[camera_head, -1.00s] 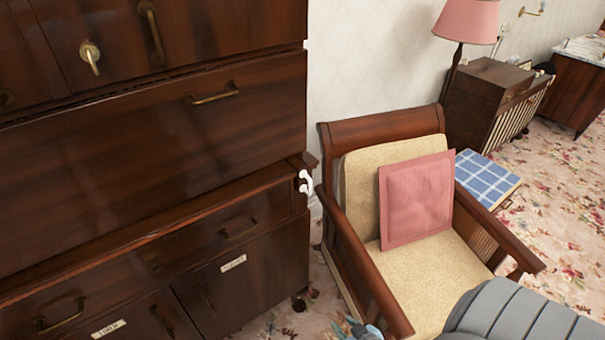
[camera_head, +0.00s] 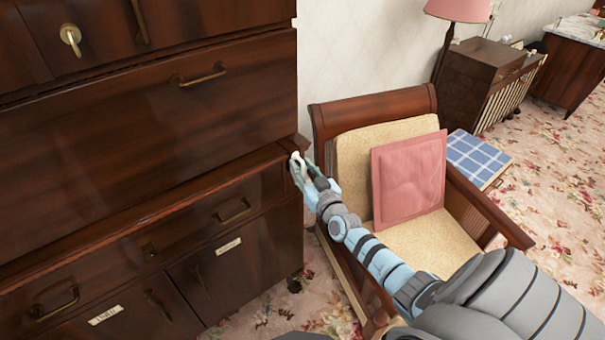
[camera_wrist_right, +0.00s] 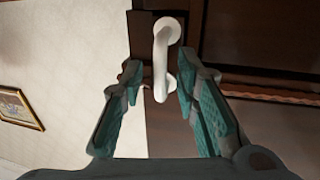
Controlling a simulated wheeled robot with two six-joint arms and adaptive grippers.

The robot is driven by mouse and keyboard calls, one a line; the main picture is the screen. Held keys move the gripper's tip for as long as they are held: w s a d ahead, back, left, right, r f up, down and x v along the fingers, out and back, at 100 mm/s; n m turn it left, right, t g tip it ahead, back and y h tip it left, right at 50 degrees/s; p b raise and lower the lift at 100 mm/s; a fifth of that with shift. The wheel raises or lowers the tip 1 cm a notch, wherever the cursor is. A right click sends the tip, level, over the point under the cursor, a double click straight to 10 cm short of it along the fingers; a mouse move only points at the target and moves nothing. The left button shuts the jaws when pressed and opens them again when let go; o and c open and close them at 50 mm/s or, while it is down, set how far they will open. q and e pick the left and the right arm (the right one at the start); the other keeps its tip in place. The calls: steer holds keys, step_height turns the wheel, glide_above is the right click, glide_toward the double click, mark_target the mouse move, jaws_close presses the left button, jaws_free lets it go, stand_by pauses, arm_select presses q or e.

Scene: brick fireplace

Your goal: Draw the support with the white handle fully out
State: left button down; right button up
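The support (camera_head: 287,143) is a narrow dark wood piece at the right end of the cabinet front, under the big drawer-like panel. Its white handle (camera_head: 296,160) is partly hidden by my right gripper (camera_head: 312,174). In the right wrist view the white handle (camera_wrist_right: 161,62) is a curved pull on the dark support end (camera_wrist_right: 143,45). The fingers of my right gripper (camera_wrist_right: 160,97) are apart, one on each side of the handle's lower end, with visible gaps on both sides. My left gripper does not show.
The dark cabinet (camera_head: 150,120) fills the left. A wooden armchair (camera_head: 372,108) with a pink cushion (camera_head: 410,178) stands close on the right, under my right arm. A blue checked stool (camera_head: 478,158) and a lamp (camera_head: 458,10) are behind it.

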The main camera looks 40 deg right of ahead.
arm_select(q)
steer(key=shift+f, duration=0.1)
arm_select(e)
steer(key=shift+w+r, duration=0.1)
steer(key=shift+w, duration=0.15)
steer(key=c, duration=0.7)
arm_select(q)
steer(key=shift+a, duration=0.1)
arm_select(e)
steer(key=shift+s, duration=0.1)
